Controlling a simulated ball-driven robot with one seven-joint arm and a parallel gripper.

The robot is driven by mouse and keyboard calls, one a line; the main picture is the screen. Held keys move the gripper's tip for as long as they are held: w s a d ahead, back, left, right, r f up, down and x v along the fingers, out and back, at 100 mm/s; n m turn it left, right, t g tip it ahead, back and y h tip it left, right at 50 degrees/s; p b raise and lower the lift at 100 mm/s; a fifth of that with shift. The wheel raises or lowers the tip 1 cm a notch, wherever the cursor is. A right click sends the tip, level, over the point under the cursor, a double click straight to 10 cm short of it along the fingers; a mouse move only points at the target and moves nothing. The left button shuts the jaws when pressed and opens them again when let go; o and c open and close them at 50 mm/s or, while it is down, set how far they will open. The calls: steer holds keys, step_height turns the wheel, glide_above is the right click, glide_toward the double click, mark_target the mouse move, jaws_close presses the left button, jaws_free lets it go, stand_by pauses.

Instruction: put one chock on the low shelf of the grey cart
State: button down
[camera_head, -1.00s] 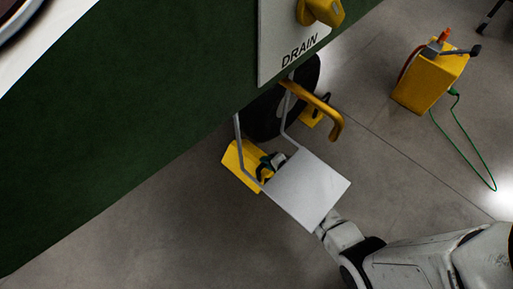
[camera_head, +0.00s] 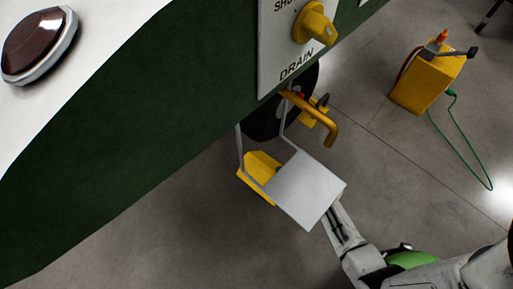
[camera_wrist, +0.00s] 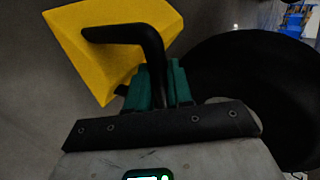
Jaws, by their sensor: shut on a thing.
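A yellow chock (camera_head: 260,165) sits below the green body, left of the pale step plate, which hides part of it. A second yellow chock (camera_head: 312,117) is by the black wheel (camera_head: 262,118), behind the curved yellow handle. In the wrist view, my gripper (camera_wrist: 158,82) with its green fingers is shut on the bent black handle of a yellow chock (camera_wrist: 100,50). The wheel (camera_wrist: 245,85) fills the right of that view. In the head view the plate hides my gripper; my arm reaches in from the lower right. I see no grey cart.
The pale step plate (camera_head: 305,188) hangs on two bars over my gripper. The green body (camera_head: 150,135) fills the upper left. A yellow box (camera_head: 428,82) stands at the upper right with a green cable (camera_head: 463,155) on the floor. Grey floor lies open around it.

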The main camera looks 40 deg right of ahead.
steer(key=s+r+p, duration=0.1)
steer(key=s+r, duration=0.2)
steer(key=s, duration=0.8)
steer(key=shift+s+d+r+p, duration=0.15)
steer(key=shift+s+d+p, duration=0.05)
steer(key=shift+p, duration=0.15)
steer(key=shift+s+d, duration=0.1)
stand_by(0.4)
